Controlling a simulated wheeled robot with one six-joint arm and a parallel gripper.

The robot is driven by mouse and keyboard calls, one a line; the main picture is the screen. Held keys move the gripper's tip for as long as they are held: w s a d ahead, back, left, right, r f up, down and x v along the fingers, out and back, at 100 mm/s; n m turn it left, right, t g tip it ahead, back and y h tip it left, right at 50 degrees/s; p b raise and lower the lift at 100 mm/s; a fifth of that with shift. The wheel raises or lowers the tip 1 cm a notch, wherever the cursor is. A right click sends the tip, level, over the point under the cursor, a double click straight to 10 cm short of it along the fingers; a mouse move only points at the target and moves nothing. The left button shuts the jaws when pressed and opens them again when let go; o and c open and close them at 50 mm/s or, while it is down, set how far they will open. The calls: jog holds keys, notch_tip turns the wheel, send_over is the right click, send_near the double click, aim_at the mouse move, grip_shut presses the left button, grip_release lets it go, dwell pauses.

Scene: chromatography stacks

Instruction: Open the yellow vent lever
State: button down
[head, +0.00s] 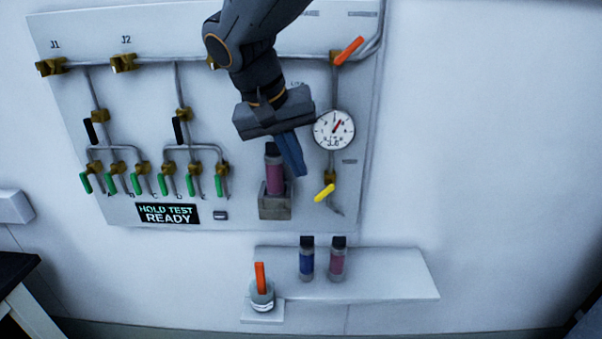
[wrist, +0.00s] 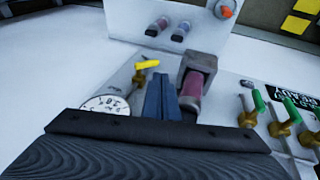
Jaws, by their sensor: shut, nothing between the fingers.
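The yellow vent lever (head: 324,193) sits on a brass valve below the round gauge (head: 333,130), tilted with its lower end to the left. In the wrist view the yellow lever (wrist: 147,64) shows just beyond and left of my fingertips. My gripper (head: 298,172) is shut and empty, its fingers pointing down in front of the panel, above and left of the lever. In the wrist view my gripper (wrist: 161,80) appears as two blue fingers together, apart from the lever. The gauge (wrist: 105,104) is partly hidden by my gripper body there.
A purple-red column (head: 275,176) in a grey holder stands just left of my fingers. An orange lever (head: 348,51) is above the gauge. Green levers (head: 191,184) line the left. A shelf (head: 390,280) below carries a blue vial (head: 307,260) and a red vial (head: 338,260).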

aim_at(324, 193)
dwell(0.3)
jog(key=s+d+f+m+g+y+p, duration=0.1)
jog(key=s+d+f+m+g+y, duration=0.2)
jog(key=d+f, duration=0.4)
jog(key=s+d+f+m+g+y+p, duration=0.1)
jog(key=d+f+m+g+y, duration=0.3)
jog(key=d, duration=0.4)
jog(key=w+d+r+m+t+y+p, duration=0.1)
jog(key=w+d+r+m+t+y, duration=0.2)
jog(key=m, duration=0.8)
jog(key=w+d+y, duration=0.2)
jog(key=w+y, duration=0.2)
jog(key=w, duration=0.1)
jog(key=shift+d+r+y, duration=0.2)
jog(key=shift+r+y, duration=0.2)
jog(key=shift+a, duration=0.1)
jog(key=shift+s+a+f+p, duration=0.1)
jog(key=shift+a+f+p, duration=0.6)
jog(key=shift+a, duration=1.15)
jog(key=shift+s+a+f+p, duration=0.1)
jog(key=shift+a+f+p, duration=0.1)
jog(key=shift+a+p, duration=1.3)
jog(key=shift+s+a+f+p, duration=0.1)
jog(key=shift+a+f+p, duration=0.35)
jog(key=shift+a, duration=1.8)
